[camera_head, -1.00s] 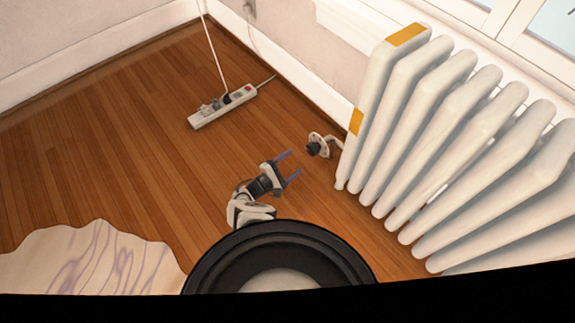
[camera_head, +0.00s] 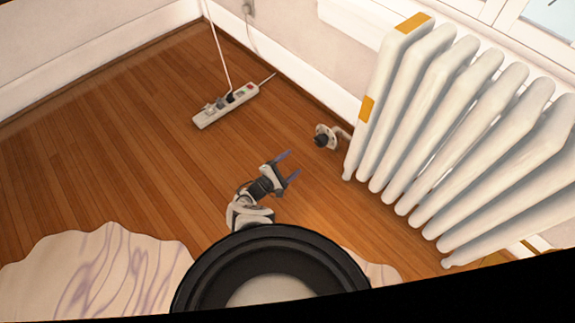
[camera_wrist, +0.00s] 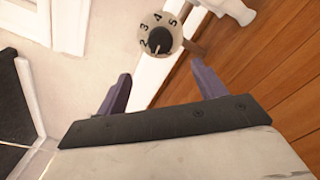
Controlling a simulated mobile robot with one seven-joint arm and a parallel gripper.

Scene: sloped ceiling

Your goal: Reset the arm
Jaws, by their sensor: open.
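My gripper (camera_head: 287,165) is open and empty in the head view, held out from my arm over the wooden floor. Its two purple fingers point up and right, apart from the radiator valve knob (camera_head: 321,140). In the wrist view, my gripper (camera_wrist: 160,90) shows both purple fingers spread wide with nothing between them. The numbered knob (camera_wrist: 158,36) shows beyond the fingertips, with a black centre and the digits 2 to 5 readable.
A white ribbed radiator (camera_head: 440,120) stands at the right under a window. A power strip (camera_head: 226,105) with plugs and cords lies on the floor near the corner. A pale marbled rug (camera_head: 95,270) lies at the lower left. Bare wooden floor (camera_head: 110,150) is clear at the left.

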